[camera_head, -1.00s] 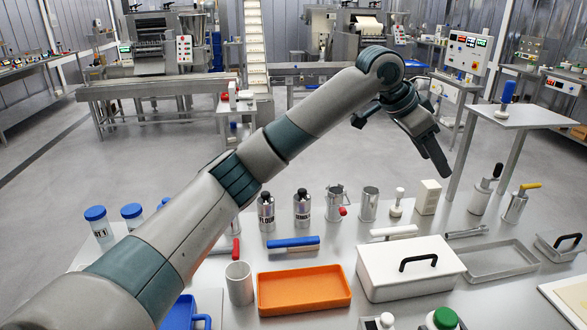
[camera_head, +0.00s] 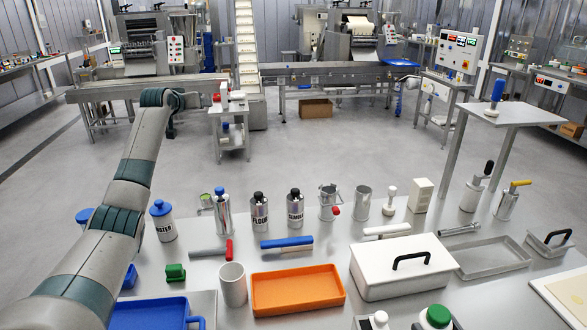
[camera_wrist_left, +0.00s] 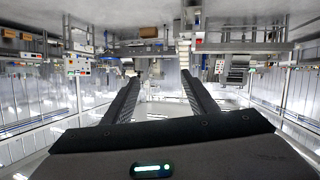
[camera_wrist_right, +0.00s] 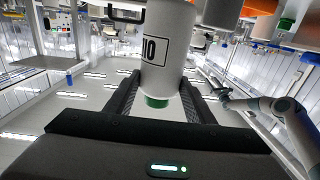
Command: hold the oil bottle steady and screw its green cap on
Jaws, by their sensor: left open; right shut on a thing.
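The oil bottle (camera_wrist_right: 168,45) is white with a black-framed label and fills the upper middle of the right wrist view, which is upside down. Its green cap (camera_wrist_right: 157,103) sits at the neck end; I cannot tell how tight it is. The head view shows the cap (camera_head: 438,316) on a white top at the bottom edge. My right gripper (camera_wrist_right: 160,82) is shut on the bottle, a finger along each side. My left gripper (camera_head: 172,120) is out at the upper left of the head view, far from the bottle. Its fingers (camera_wrist_left: 160,82) are apart with nothing between them.
The table holds an orange tray (camera_head: 298,290), a white lidded box (camera_head: 402,283), a white cup (camera_head: 233,290), a blue tray (camera_head: 150,313) and a green block (camera_head: 175,272). Metal canisters (camera_head: 295,210) stand along the far edge. Open floor lies beyond.

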